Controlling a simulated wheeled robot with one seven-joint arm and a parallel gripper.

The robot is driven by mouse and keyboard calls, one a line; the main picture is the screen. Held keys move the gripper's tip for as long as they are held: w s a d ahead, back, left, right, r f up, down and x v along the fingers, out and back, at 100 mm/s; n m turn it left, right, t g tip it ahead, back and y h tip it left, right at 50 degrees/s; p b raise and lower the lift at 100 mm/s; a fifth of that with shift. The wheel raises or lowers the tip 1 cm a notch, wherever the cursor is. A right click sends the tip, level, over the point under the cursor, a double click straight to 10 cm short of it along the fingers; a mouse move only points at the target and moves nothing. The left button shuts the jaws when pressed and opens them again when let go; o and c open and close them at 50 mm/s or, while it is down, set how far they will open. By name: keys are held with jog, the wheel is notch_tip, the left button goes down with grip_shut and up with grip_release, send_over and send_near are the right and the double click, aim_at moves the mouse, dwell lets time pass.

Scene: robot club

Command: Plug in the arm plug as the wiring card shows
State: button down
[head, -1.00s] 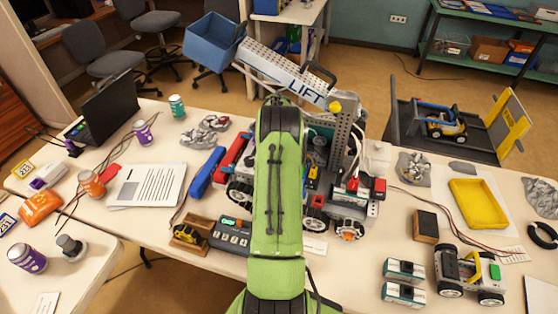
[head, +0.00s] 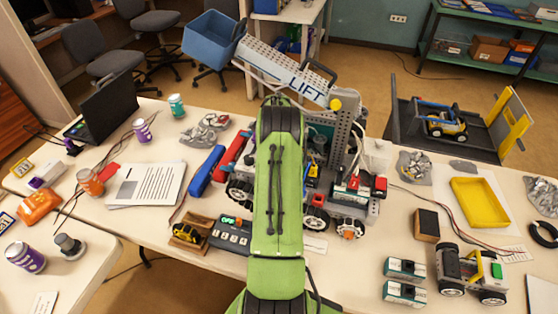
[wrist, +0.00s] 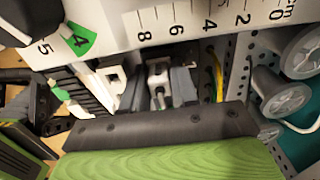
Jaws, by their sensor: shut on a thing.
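In the wrist view my gripper (wrist: 161,86) is shut on a small light grey plug (wrist: 160,80), with a dark finger on each side of it. I take this as the arm plug. Its far end and any socket are hidden in the shadow under a white ruler edge. In the head view my green arm covers my gripper and the plug. The arm reaches over the wheeled club robot (head: 352,190), which carries a raised beam marked LIFT (head: 290,72). I cannot tell which sheet is the wiring card.
The white ruler (wrist: 205,22) with a green tag marked 4 (wrist: 79,39) crosses close above my fingers. A perforated plate and grey rollers (wrist: 287,98) stand at the right. On the table are a printed sheet (head: 146,184), a dark control box (head: 231,234) and a yellow tray (head: 480,203).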

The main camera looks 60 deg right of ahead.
jog(key=shift+f, duration=0.15)
dwell(0.5)
jog(key=c, duration=0.8)
grip_release()
jog(key=shift+r+p, duration=1.6)
jog(key=shift+r, duration=1.45)
